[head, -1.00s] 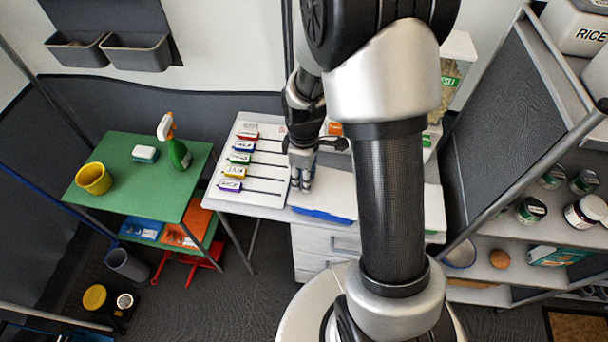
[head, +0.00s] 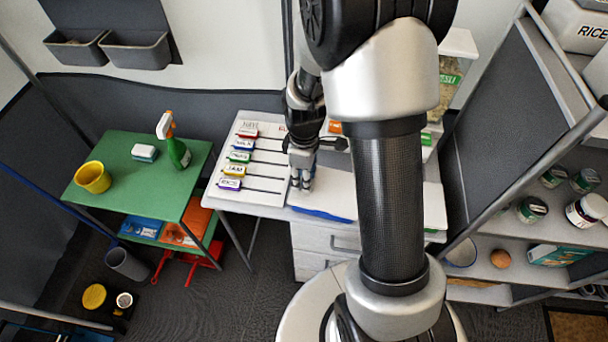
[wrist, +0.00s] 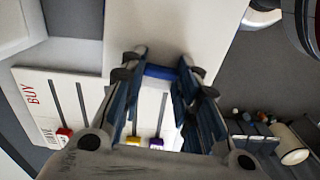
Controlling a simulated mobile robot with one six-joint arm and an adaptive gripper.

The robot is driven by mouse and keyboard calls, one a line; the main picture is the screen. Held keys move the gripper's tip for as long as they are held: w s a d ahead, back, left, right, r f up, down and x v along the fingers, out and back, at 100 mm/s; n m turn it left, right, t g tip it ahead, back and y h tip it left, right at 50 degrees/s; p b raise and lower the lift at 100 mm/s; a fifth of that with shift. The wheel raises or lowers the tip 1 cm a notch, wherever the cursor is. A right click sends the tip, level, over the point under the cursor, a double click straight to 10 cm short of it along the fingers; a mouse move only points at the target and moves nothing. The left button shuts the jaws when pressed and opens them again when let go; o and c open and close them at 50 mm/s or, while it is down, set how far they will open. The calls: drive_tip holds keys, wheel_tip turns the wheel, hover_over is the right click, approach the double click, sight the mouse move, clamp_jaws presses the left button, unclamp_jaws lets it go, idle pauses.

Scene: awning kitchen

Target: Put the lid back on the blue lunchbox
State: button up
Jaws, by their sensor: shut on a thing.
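A flat white piece with a blue front edge (head: 322,203) lies on the white table in the head view, partly behind my arm. I cannot tell whether it is the lunchbox with its lid or a single part. My gripper (head: 301,183) points down at its left end. In the wrist view my gripper (wrist: 160,85) has its fingers on either side of a blue piece (wrist: 160,72), shut on it. A broad white surface (wrist: 180,30) extends beyond the fingers. The inside of any box is hidden.
A white list board (head: 262,150) with several coloured labels lies just left of my gripper. A green table (head: 120,175) with a spray bottle (head: 179,152), sponge (head: 145,153) and yellow cup (head: 93,178) stands further left. Shelves with jars (head: 531,210) stand at the right.

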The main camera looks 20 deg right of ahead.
drive_tip(key=shift+f, duration=0.1)
idle(0.3)
drive_tip(key=o, duration=1)
drive_tip(key=o, duration=0.5)
drive_tip(key=shift+r+p, duration=2.45)
drive_tip(key=shift+r, duration=0.6)
